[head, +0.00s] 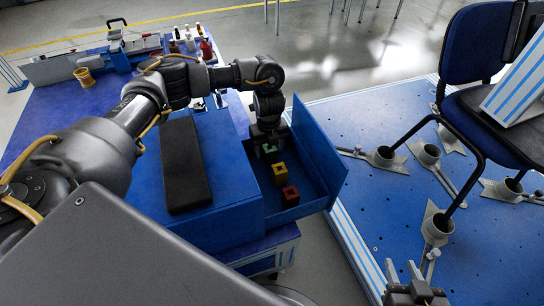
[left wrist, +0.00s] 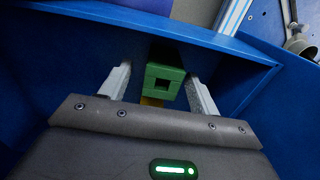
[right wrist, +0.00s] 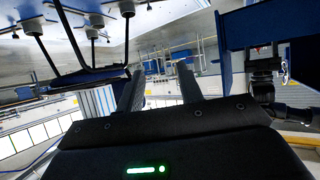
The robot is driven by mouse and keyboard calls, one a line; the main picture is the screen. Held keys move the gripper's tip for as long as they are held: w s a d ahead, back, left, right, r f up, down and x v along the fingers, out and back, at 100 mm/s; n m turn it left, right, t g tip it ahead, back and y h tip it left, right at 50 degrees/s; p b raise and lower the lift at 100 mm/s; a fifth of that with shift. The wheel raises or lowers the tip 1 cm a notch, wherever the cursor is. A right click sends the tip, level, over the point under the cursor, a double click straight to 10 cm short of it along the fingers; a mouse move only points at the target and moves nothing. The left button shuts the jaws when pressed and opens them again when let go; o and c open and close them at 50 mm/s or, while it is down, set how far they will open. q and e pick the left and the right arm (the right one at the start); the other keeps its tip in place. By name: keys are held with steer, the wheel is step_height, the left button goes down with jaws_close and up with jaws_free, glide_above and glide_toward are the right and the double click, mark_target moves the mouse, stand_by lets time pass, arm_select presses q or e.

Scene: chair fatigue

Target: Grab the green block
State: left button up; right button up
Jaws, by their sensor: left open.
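The green block (head: 269,149) sits in the open blue drawer, partly hidden under my left gripper (head: 268,146) in the head view. In the left wrist view the green block (left wrist: 164,82) shows a square hole and lies between the two spread fingers of my left gripper (left wrist: 158,76). Gaps show on both sides of it. My left gripper is open and points down into the drawer. My right gripper (head: 413,276) is at the lower right of the head view, far from the block. In the right wrist view its fingers (right wrist: 160,72) are apart and empty.
A yellow block (head: 279,173) and a red block (head: 290,194) lie in a row with the green one. The drawer's front wall (head: 320,153) stands close to my left gripper. A black pad (head: 184,165) lies on the cabinet. A blue chair (head: 474,45) stands on the platform.

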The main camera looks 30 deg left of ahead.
mark_target(270, 154)
arm_select(q)
step_height(270, 154, down, 3)
steer(key=shift+f+b, duration=0.1)
steer(key=shift+b, duration=0.5)
steer(key=shift+f, duration=0.1)
jaws_close()
arm_select(e)
steer(key=w+a+r+n+t+y, duration=0.1)
steer(key=a+r+t+y, duration=0.2)
steer(key=a+r, duration=0.1)
steer(key=shift+r, duration=0.65)
